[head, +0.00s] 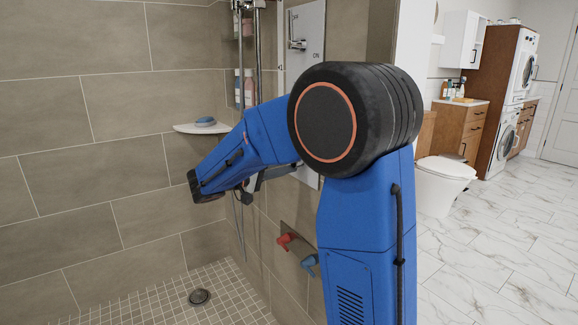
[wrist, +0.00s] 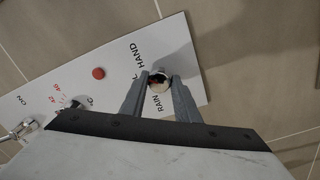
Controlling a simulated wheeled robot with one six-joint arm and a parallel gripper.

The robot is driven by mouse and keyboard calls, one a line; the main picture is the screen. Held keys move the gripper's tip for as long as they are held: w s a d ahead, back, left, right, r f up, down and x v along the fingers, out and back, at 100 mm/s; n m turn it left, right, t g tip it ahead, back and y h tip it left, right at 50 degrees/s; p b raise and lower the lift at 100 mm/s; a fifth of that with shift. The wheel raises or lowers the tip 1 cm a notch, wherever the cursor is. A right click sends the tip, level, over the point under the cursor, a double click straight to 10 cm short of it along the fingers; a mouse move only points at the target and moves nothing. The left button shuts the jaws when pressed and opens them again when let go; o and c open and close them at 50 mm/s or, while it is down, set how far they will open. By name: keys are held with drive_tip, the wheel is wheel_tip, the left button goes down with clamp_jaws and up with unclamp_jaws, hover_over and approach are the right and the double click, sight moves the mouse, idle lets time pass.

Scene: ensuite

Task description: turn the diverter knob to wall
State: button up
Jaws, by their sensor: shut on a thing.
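The white shower control panel (wrist: 192,58) lies tilted across the wrist view, with its upper part also in the head view (head: 311,22). The round metallic diverter knob (wrist: 159,84) is near one end of the panel. The words HAND and RAIN are printed around it; a third label is mostly hidden behind a finger. My gripper (wrist: 161,78) has one grey finger on each side of the knob and is shut on it. I cannot tell which label the knob points to. In the head view my arm hides the knob and the fingertips.
The panel also has a red button (wrist: 98,73), a temperature dial (wrist: 68,107) and a chrome handle (wrist: 20,130). Red (head: 284,240) and blue (head: 309,263) taps sit low on the wall. A corner shelf (head: 195,129) holds blue soap (head: 205,121). Open floor lies right.

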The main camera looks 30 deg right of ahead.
drive_tip(key=shift+n, duration=4)
drive_tip(key=shift+t, duration=0.4)
drive_tip(key=o, duration=1)
drive_tip(key=shift+o, duration=0.2)
drive_tip(key=a, duration=1.7)
drive_tip(key=shift+a+f, duration=0.25)
drive_tip(key=shift+f, duration=0.15)
